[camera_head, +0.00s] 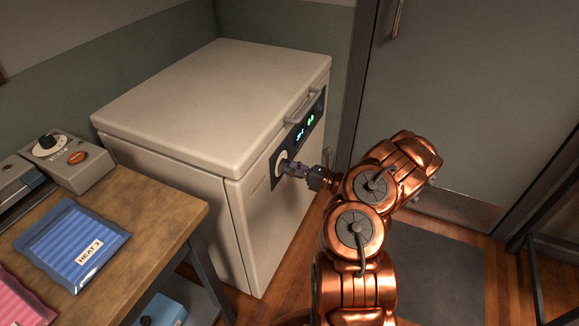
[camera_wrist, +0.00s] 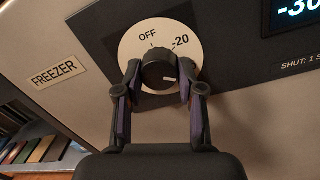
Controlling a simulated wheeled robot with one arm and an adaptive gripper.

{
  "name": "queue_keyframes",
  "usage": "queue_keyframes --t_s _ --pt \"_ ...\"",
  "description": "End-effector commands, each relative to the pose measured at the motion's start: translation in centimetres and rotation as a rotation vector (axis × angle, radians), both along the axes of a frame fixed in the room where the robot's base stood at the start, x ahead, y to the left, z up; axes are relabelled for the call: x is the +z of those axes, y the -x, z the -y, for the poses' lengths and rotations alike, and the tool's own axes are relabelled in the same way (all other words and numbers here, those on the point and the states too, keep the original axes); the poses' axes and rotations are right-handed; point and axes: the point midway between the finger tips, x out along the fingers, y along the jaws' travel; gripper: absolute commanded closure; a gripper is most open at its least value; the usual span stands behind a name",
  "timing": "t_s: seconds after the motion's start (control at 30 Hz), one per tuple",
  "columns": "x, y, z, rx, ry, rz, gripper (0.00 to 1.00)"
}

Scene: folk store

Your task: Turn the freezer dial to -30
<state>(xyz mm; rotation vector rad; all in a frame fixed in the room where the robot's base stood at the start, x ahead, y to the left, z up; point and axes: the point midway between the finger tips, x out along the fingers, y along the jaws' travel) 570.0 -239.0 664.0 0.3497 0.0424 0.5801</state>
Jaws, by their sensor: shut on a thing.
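The white freezer (camera_head: 200,90) stands against the wall with its lid closed. Its dark knob (camera_wrist: 158,68) sits on a round cream dial plate (camera_wrist: 136,42), marked OFF at the top and -20 at upper right. The knob's white mark points to the right and slightly down in the wrist view. The lower plate is hidden by my gripper, and no -30 mark shows on it. My gripper (camera_head: 288,168) is shut on the knob, one finger on each side. A lit display (camera_wrist: 297,8) at the right edge of the wrist view reads -30, partly cut off.
A FREEZER label (camera_wrist: 59,73) is left of the dial. A grey handle (camera_head: 302,106) juts out above the panel. A wooden table (camera_head: 165,222) with a blue HEAT 3 pack (camera_head: 72,245) and a grey device (camera_head: 85,170) stands at left. A grey door (camera_head: 470,100) is at right.

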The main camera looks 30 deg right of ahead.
Motion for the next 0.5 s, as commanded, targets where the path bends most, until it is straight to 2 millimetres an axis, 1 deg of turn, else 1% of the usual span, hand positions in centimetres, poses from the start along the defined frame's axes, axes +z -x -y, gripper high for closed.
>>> queue_keyframes --t_s 0.27,0.3,0.5 --pt "0.12 -0.08 0.14 -0.004 0.000 0.002 0.97" --pt "0.13 -0.09 0.15 -0.004 0.000 0.002 0.58" --pt "0.09 -0.05 0.09 -0.003 0.000 0.001 0.37"
